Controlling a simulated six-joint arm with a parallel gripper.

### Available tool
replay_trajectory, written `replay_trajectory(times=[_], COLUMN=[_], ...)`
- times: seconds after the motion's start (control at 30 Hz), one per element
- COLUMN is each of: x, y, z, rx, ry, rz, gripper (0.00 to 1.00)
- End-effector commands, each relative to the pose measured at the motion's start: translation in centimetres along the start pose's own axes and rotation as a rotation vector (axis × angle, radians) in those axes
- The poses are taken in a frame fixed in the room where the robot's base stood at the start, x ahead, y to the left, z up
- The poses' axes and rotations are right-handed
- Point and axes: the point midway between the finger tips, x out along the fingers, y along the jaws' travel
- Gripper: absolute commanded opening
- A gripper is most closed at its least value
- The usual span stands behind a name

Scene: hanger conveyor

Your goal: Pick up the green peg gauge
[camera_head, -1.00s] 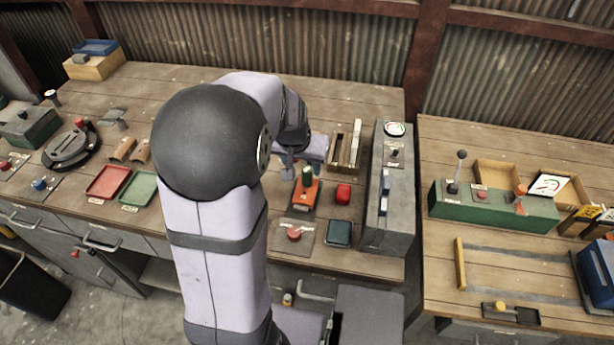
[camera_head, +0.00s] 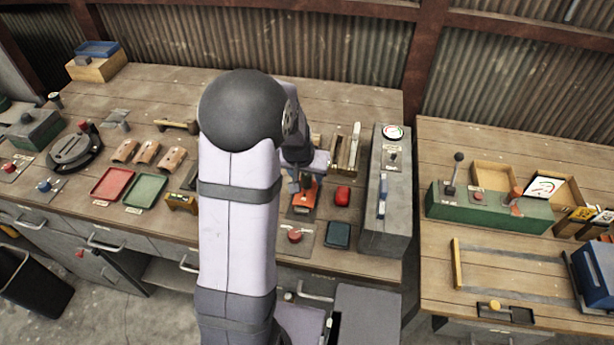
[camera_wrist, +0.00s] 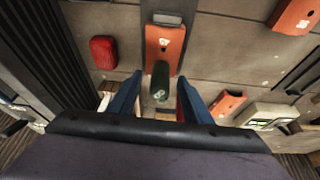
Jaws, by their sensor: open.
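The green peg gauge (camera_wrist: 160,82) stands on an orange block (camera_wrist: 165,42) in the wrist view. My gripper (camera_wrist: 160,76) is open, with one blue finger on each side of the peg and a visible gap to each. In the head view, the orange block (camera_head: 304,197) sits on the bench, and my gripper (camera_head: 303,183) is over it. The green peg is hidden behind my gripper there.
A red block (camera_head: 342,195) stands just right of the orange block; it also shows in the wrist view (camera_wrist: 103,52). A wooden rack (camera_head: 346,152) is behind, and a tall grey box (camera_head: 393,225) is at right. A red button plate (camera_head: 295,236) lies in front.

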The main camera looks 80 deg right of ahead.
Motion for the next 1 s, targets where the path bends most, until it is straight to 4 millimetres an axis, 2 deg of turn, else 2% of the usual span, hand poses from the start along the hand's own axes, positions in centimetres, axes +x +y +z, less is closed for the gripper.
replay_trajectory(times=[0.13,0.4,0.43,0.6,0.67,0.7,1.0], x=[0.81,0.98,0.98,0.97,0.96,0.95,0.55], y=[0.01,0.0,0.0,0.0,0.0,0.0,0.0], z=[0.06,0.04,0.04,0.05,0.05,0.03,-0.2], rx=[0.002,0.001,0.001,0.001,0.001,0.001,0.001], ry=[-0.001,0.0,0.0,0.0,0.0,0.0,0.002], rz=[0.0,0.0,0.0,0.0,0.0,0.0,0.0], gripper=[0.45,0.45,0.43,0.03,0.03,0.0,0.0])
